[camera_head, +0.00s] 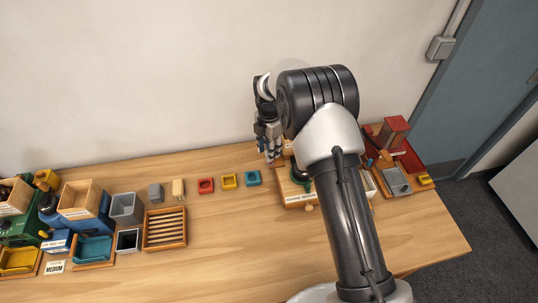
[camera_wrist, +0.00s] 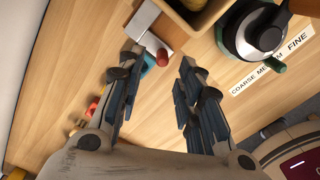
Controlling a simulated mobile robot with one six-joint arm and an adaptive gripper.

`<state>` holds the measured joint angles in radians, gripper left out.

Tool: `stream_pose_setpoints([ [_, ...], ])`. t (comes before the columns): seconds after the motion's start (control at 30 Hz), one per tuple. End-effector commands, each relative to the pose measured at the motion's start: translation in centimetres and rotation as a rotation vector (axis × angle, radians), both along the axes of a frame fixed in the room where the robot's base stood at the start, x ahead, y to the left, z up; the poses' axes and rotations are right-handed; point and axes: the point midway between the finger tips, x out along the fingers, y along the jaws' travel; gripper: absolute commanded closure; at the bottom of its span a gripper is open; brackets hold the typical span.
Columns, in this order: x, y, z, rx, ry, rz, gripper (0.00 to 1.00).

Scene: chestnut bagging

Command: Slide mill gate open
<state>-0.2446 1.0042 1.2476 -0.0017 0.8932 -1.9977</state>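In the wrist view, a silver metal plate with a red knob (camera_wrist: 162,57), which looks like the mill gate (camera_wrist: 146,28), sticks out beside a wooden box (camera_wrist: 197,20). My gripper (camera_wrist: 157,68) is open and empty, its dark fingers spread to either side below the plate. The red knob is ahead of the gap between the fingertips; I cannot tell how far. The mill's dark round part (camera_wrist: 258,32) and its COARSE MEDIUM FINE label (camera_wrist: 272,62) are at the right. In the head view, my gripper (camera_head: 272,152) points down by the mill base (camera_head: 297,200), mostly hidden by my arm.
A slatted wooden rack (camera_head: 165,229) and other machines stand further left. A red machine (camera_head: 393,133) stands at the right. The table front centre is clear.

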Motion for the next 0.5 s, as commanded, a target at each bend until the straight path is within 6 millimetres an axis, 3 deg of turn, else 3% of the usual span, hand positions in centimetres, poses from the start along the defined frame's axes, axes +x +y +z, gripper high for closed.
stream_pose_setpoints([
  [0.23, 0.1, 0.1, 5.3, 0.001, -0.003, 0.0, 0.67],
  [0.5, 0.0, 0.1, 7.8, 0.001, -0.001, 0.0, 0.67],
])
